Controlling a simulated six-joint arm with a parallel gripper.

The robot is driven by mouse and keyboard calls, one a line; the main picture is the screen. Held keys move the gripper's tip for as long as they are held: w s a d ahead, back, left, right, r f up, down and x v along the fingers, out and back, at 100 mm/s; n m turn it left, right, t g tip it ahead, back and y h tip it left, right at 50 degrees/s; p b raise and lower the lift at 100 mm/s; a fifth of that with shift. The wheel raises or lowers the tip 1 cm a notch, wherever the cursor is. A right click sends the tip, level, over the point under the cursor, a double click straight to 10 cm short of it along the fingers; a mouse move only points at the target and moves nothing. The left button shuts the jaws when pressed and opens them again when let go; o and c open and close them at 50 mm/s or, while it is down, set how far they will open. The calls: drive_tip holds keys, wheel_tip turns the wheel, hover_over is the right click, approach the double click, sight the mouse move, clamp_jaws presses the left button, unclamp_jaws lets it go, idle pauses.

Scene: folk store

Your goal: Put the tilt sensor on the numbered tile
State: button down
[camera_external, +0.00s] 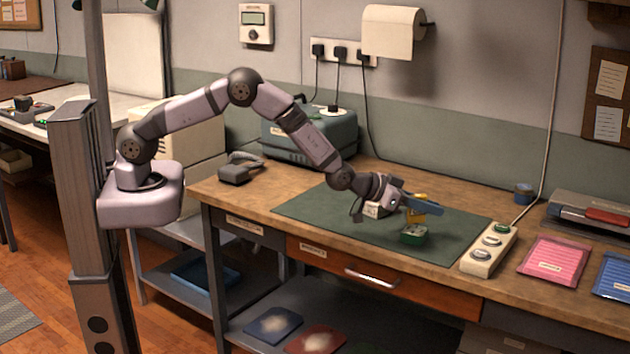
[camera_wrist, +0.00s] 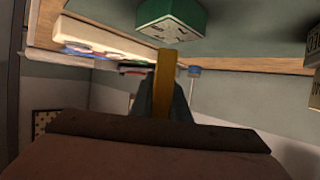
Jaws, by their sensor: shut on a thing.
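My gripper (camera_external: 424,205) is low over the green mat and shut on a narrow yellow-orange piece (camera_external: 416,216). In the wrist view this piece (camera_wrist: 165,84) stands between the dark fingers. A small green block (camera_external: 413,236) is directly below it.
A pale block (camera_external: 374,210) is left of the green block, partly behind my gripper. A switch strip (camera_external: 488,250), a pink packet (camera_external: 554,261) and a blue packet (camera_external: 614,277) lie to the right. The left part of the mat (camera_external: 318,212) is clear.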

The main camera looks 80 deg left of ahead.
drive_tip(key=shift+f, duration=0.85)
drive_tip(key=shift+f, duration=0.2)
drive_tip(key=c, duration=1.7)
unclamp_jaws()
drive_tip(key=shift+r, duration=0.1)
drive_tip(key=shift+r, duration=0.15)
drive_tip(key=shift+b+v, duration=0.95)
drive_tip(key=shift+v, duration=5.05)
